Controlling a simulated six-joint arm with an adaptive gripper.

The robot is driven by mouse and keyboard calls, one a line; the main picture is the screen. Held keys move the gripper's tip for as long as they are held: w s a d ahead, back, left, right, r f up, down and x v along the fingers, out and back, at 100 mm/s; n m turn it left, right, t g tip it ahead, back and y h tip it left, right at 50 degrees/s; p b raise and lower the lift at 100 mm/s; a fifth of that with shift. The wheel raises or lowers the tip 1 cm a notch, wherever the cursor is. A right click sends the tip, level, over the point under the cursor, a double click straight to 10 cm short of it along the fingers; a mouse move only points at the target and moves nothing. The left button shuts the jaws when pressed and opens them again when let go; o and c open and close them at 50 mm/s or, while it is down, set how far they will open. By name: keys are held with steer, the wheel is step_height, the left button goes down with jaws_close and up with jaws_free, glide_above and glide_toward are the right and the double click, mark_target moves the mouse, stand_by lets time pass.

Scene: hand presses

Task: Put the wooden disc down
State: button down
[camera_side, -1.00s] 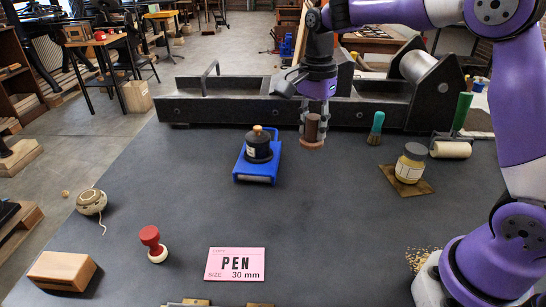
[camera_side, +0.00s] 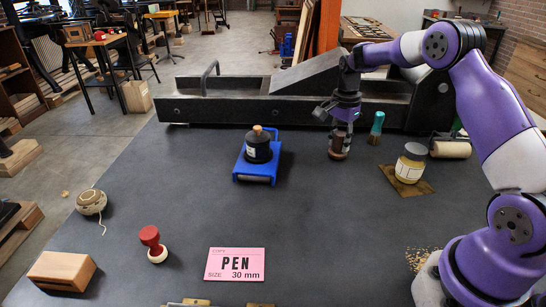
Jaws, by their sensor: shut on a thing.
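My gripper (camera_side: 340,133) points down over the back middle of the dark table (camera_side: 330,235), in front of the black press. It is shut on a small brown wooden piece, the wooden disc (camera_side: 339,145), at its fingertips. The disc is close to the table surface; I cannot tell whether it touches it. The fingers hide part of it.
The black press (camera_side: 230,105) stands behind. The table between the pink card (camera_side: 235,264) and my gripper is clear.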

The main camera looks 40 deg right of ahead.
steer(key=shift+f, duration=0.4)
steer(key=shift+f, duration=0.1)
steer(key=c, duration=0.6)
jaws_free()
